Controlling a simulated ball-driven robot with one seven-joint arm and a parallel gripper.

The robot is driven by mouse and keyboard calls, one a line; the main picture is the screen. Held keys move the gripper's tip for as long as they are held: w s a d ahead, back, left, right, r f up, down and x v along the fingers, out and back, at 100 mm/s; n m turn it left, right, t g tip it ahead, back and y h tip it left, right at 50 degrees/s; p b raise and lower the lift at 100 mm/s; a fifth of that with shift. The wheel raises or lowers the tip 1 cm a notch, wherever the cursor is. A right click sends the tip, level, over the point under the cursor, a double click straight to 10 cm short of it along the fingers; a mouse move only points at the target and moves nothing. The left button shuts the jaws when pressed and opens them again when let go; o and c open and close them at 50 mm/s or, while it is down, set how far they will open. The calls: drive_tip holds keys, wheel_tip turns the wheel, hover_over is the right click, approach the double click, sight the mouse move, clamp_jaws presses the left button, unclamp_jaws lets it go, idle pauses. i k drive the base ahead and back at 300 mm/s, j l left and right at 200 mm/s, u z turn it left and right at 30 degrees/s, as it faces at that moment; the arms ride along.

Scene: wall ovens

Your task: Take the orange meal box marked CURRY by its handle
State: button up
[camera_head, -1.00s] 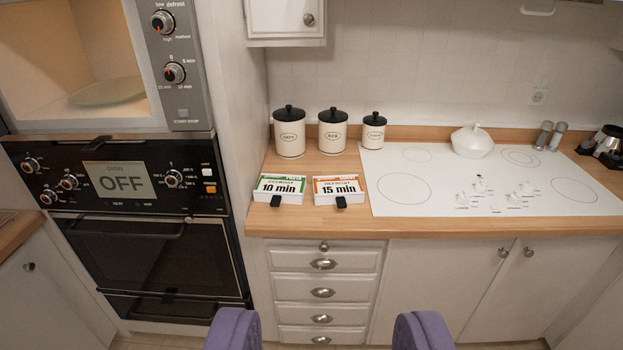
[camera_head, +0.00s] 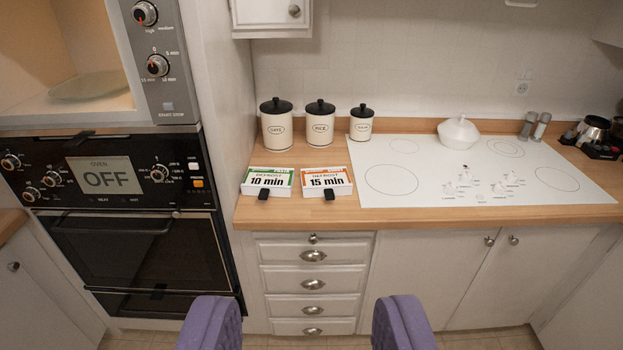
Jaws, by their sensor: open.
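An orange-edged meal box (camera_head: 325,180) lies flat on the wooden counter and reads "DEFROST 15 min". Its small black handle (camera_head: 332,197) points toward me at its front edge. The word on its orange strip is too small to read surely. A green-edged meal box (camera_head: 269,179) reading "DEFROST 10 min" lies just left of it, with its own black handle (camera_head: 263,194). My gripper (camera_head: 306,318) shows as two purple fingers at the bottom of the view. They are wide apart, empty, and well short of the counter.
Three cream canisters with black lids (camera_head: 320,122) stand behind the boxes. A white cooktop (camera_head: 480,180) lies to the right, with a white lidded pot (camera_head: 458,133) on it. Wall ovens (camera_head: 110,215) stand at the left; the display reads OFF. Drawers (camera_head: 312,270) are below the counter edge.

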sight(328, 183)
drive_tip(key=i+j+z, duration=0.15)
drive_tip(key=i, duration=0.4)
drive_tip(key=i+j+z, duration=0.15)
drive_tip(key=i, duration=0.35)
drive_tip(key=i+j+z, duration=0.15)
drive_tip(key=i+j, duration=0.25)
drive_tip(key=i, duration=0.15)
drive_tip(key=i+j+z, duration=0.15)
drive_tip(key=i+j, duration=0.2)
drive_tip(key=i, duration=0.15)
